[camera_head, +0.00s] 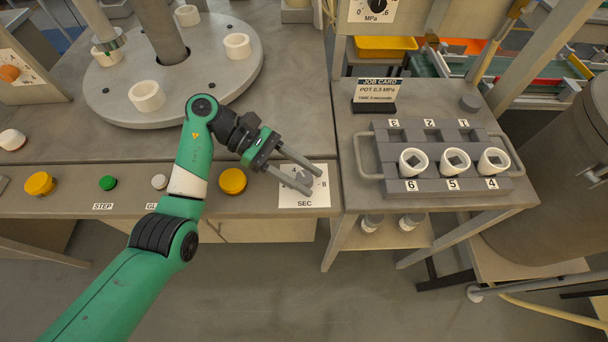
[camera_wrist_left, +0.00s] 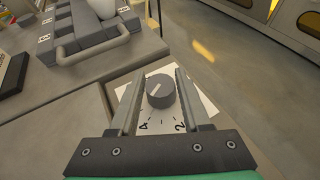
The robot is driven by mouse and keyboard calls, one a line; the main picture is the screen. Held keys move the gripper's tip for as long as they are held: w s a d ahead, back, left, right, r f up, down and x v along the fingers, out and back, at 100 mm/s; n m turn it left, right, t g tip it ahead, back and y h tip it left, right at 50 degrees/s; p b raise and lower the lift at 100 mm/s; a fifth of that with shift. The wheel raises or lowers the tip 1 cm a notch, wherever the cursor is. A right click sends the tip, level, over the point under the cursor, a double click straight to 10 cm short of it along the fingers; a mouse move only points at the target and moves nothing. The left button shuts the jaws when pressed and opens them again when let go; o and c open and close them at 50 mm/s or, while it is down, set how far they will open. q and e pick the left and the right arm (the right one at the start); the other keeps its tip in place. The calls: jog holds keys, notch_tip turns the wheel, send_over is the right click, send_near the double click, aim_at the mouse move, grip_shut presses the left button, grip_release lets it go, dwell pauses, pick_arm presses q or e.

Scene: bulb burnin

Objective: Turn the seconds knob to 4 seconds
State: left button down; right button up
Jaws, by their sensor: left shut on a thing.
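The seconds knob (camera_wrist_left: 160,93) is a dark grey round knob with a white line on top. It stands on a white dial plate marked SEC (camera_head: 304,198), at the front right of the bench in the head view. In the left wrist view the line runs obliquely, its lower end towards the side of the 4; 4 and 2 are legible on the plate. My left gripper (camera_head: 315,181) is over the dial, its two fingers (camera_wrist_left: 154,97) on either side of the knob and shut on it. In the head view the fingers partly hide the knob. My right gripper is not in view.
Right of the dial, a grey tray (camera_head: 376,144) holds several white rings, by a job card (camera_head: 376,91). A yellow button (camera_head: 232,181) sits just left of the dial. A turntable (camera_head: 108,108) with white rings is behind my left arm. The floor in front is clear.

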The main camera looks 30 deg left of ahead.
pick_arm(q)
jog(key=shift+c, duration=1.9)
grip_release()
jog(key=shift+a+r, duration=0.1)
jog(key=shift+a, duration=0.15)
jog(key=p+v, duration=0.4)
jog(key=v, duration=0.1)
jog(key=p+v, duration=0.2)
jog(key=v, duration=0.1)
jog(key=shift+r, duration=0.35)
jog(key=shift+a+b, duration=0.4)
jog(key=shift+a, duration=0.55)
jog(key=shift+a+r, duration=0.15)
jog(key=shift+a, duration=0.35)
